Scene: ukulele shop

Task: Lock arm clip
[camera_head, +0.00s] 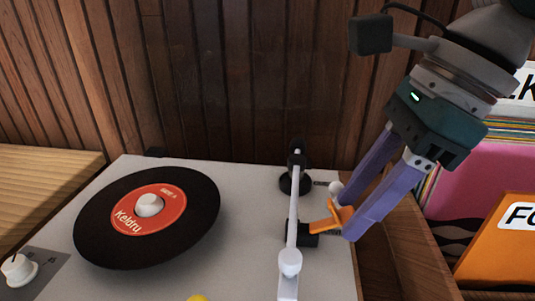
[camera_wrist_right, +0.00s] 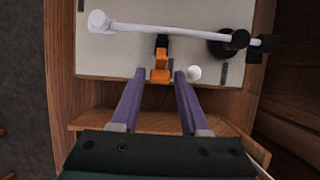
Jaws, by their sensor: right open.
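The arm clip is a small orange lever (camera_head: 333,217) on a black base (camera_head: 303,238), beside and under the white tonearm (camera_head: 293,215). Its orange tab sticks out to the right, toward my right gripper (camera_head: 345,215). I cannot tell whether the clip is latched over the tonearm. The right gripper's purple fingers are open, with the fingertips close around the tab in the head view. In the right wrist view the orange lever (camera_wrist_right: 160,74) lies between and just beyond the fingertips (camera_wrist_right: 160,80), with a gap on each side. My left gripper is not in view.
A black record (camera_head: 100,222) with a red label sits on the turntable deck (camera_head: 245,250). A small white knob (camera_wrist_right: 194,72) stands close to the right gripper's fingertip. Record sleeves (camera_head: 490,180) in a wooden bin are at the right. A panelled wooden wall (camera_head: 230,80) rises behind.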

